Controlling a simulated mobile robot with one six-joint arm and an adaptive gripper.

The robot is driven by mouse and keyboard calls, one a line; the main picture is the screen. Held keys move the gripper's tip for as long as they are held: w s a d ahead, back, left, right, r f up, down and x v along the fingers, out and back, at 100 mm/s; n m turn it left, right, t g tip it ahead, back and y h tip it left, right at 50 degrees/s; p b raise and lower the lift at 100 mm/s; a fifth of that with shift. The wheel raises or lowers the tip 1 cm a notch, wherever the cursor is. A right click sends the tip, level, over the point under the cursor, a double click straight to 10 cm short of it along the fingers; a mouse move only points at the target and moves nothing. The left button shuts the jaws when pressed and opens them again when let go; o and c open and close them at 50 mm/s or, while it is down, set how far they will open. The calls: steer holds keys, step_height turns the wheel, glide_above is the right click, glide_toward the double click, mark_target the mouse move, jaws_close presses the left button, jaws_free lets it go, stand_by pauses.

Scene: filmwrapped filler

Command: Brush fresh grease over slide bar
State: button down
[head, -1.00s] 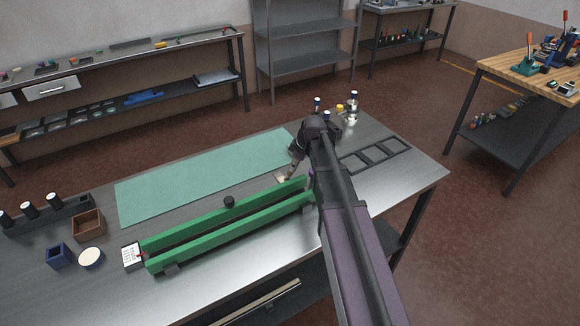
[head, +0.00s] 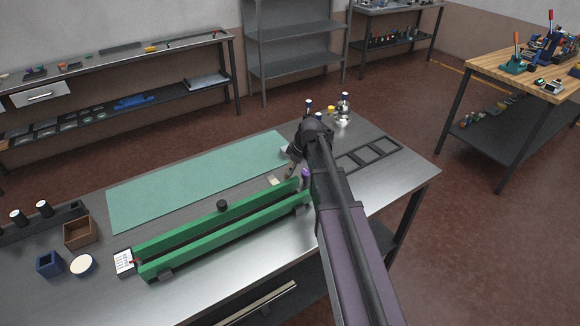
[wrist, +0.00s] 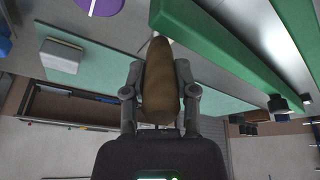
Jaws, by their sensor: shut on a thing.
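Two long parallel green bars (head: 215,228) lie on the steel bench with a dark gap between them; I cannot tell which part is called the slide bar. A small dark knob (head: 222,205) stands by the rear bar. My gripper (wrist: 157,78) is shut on a brown handle (wrist: 158,85), which looks like the brush's. In the head view, my arm partly hides the gripper (head: 291,164). A pale flat brush tip (head: 273,181) shows just behind the right end of the rear bar; I cannot tell whether it touches the bench. The bars also show in the wrist view (wrist: 210,43).
A green mat (head: 195,182) lies behind the bars. A white-topped round pot (head: 81,265), blue box (head: 48,264), wooden box (head: 79,233) and white card (head: 124,261) are at left. A black frame (head: 372,156) and bottles (head: 344,103) are at right. A purple thing (head: 306,175) stands near my arm.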

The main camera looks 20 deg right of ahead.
steer(key=shift+a, duration=0.1)
stand_by(0.3)
steer(key=shift+s+a, duration=0.35)
steer(key=shift+a, duration=0.55)
steer(key=shift+s+a, duration=0.35)
steer(key=shift+a, duration=0.55)
step_height(320, 180, up, 6)
steer(key=p, duration=0.6)
steer(key=shift+w, duration=0.1)
steer(key=shift+r+p, duration=1.5)
steer(key=shift+r+p, duration=0.95)
